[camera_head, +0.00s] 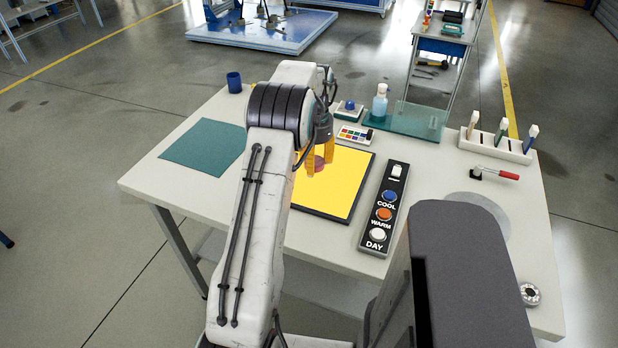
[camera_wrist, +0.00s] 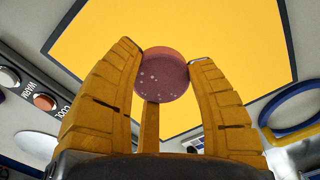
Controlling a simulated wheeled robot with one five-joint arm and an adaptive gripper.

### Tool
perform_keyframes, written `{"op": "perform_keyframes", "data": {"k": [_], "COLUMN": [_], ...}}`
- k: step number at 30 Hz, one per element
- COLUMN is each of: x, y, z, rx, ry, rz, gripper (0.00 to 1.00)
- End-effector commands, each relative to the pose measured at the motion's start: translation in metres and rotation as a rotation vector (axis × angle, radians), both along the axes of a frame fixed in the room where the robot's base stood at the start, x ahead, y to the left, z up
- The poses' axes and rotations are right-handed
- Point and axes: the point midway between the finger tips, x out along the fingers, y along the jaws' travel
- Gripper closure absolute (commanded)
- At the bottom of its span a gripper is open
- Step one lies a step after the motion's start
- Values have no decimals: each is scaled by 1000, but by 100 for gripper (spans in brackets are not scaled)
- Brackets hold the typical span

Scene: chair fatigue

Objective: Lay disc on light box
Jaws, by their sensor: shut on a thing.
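The light box (camera_head: 340,190) is a flat panel with a dark frame, glowing yellow, in the middle of the table. Its lit face (camera_wrist: 215,30) fills the upper part of the wrist view. The disc (camera_wrist: 163,74) is round and dull pink-red with pale specks. It sits between the yellow fingertips of my gripper (camera_wrist: 165,72), which is shut on it. In the head view the disc (camera_head: 318,163) shows small below my gripper (camera_head: 318,160), in front of the lit panel. Whether it touches the panel I cannot tell.
A black button panel (camera_head: 385,205) stands right of the light box.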

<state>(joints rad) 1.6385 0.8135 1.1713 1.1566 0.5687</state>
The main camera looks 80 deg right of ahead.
Motion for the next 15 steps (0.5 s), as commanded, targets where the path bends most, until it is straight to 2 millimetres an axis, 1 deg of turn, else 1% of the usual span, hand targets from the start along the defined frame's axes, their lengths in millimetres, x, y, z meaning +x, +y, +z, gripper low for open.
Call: {"op": "perform_keyframes", "data": {"k": [4, 11, 15], "x": [10, 13, 13], "y": [7, 10, 11], "z": [-6, -11, -26], "rx": [0, 0, 4], "ry": [0, 0, 0], "rz": [2, 0, 0], "gripper": [82, 82, 82]}}
